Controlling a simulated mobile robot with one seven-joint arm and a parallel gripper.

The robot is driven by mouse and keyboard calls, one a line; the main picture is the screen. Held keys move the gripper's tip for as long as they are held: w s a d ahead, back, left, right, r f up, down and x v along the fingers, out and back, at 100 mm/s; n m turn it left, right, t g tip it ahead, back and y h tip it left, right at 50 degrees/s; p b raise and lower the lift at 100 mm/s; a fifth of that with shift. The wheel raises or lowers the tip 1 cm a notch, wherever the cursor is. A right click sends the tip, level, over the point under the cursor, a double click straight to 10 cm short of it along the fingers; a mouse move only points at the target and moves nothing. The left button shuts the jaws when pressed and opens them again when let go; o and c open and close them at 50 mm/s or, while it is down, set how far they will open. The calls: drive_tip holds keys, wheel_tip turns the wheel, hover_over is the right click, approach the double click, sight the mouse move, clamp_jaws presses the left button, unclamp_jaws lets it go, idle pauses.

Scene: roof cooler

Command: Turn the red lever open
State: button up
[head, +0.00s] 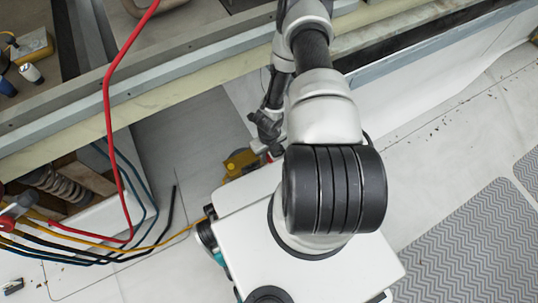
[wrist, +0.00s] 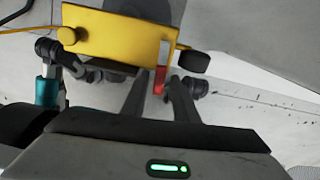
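A yellow bracket or housing (wrist: 112,38) fills the upper part of the wrist view. The red lever (wrist: 160,79) hangs at its lower right edge as a short upright strip. My gripper (wrist: 157,84) is open, its two dark fingers pointing up toward the housing. The red lever shows between the fingers, closer to the right one; I cannot tell whether they touch. In the head view the yellow housing (head: 240,161) is partly hidden behind my arm and base, and the lever is barely visible there.
In the head view, a red hose (head: 107,110) and several blue, black and orange cables run at the left. A coil spring (head: 52,186) sits in an opening. Grey grooved mats (head: 470,250) lie on the right.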

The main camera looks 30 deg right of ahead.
sight(269, 158)
drive_tip(key=shift+o, duration=0.2)
drive_tip(key=shift+s+r, duration=0.1)
drive_tip(key=shift+s, duration=0.05)
drive_tip(key=shift+r, duration=0.3)
wheel_tip(269, 158, up, 17)
drive_tip(key=p, duration=0.5)
drive_tip(key=shift+f, duration=0.2)
